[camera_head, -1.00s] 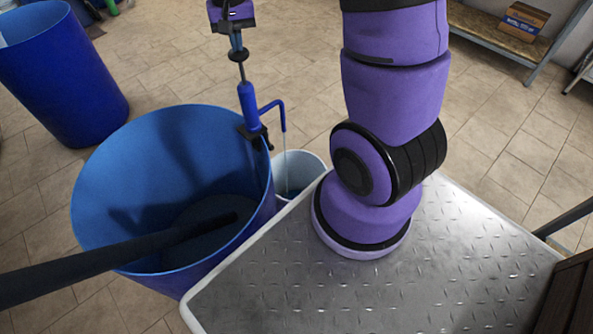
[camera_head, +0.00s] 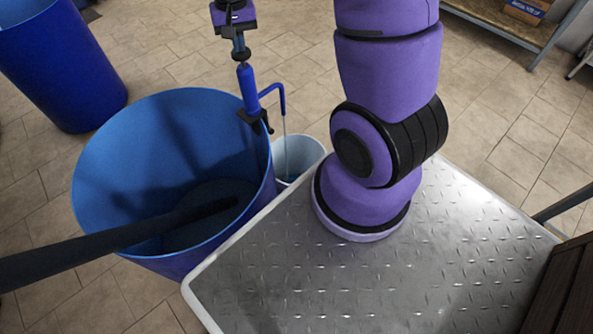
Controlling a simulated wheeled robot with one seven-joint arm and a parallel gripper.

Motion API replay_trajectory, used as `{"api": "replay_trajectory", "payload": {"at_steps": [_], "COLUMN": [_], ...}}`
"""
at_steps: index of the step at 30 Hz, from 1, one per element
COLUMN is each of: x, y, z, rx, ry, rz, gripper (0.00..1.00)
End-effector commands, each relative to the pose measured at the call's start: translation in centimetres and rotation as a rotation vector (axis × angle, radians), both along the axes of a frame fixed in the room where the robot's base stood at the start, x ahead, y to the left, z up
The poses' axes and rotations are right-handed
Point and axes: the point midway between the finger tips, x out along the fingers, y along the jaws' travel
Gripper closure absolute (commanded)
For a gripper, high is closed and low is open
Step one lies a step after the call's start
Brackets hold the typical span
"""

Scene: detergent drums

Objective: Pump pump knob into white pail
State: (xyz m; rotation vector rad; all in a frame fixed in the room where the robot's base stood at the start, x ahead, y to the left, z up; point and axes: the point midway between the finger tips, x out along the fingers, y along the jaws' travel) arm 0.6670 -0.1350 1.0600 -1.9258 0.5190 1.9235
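A blue hand pump (camera_head: 247,90) is fixed upright at the right rim of the large open blue drum (camera_head: 130,110). Its pump knob (camera_head: 239,46) is at the top of a dark shaft, low against the blue pump body. My gripper (camera_head: 233,29) is directly above the knob and meets its top. Its fingers are too small and dark to tell whether they are closed around it. The blue spout bends right and down over the white pail (camera_head: 308,150). A thin pale stream falls from the spout into the pail, which has blue liquid at its bottom.
A second blue drum (camera_head: 60,70) stands at the upper left. My arm rises from the metal tread plate (camera_head: 330,285), whose pale edge is close to the pail and drum. A shelf (camera_head: 505,30) with a brown box is at the upper right. Open tiled floor lies behind.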

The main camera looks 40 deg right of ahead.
Motion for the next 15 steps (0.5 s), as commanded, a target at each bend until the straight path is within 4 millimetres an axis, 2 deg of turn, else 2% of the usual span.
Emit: {"api": "replay_trajectory", "payload": {"at_steps": [8,15], "x": [-0.1,0.0], "y": [0.1,0.1], "z": [-0.1,1.6], "rx": [0.002,0.001], "ry": [0.003,0.001], "rz": [0.001,0.001], "gripper": [1.00,1.00]}}
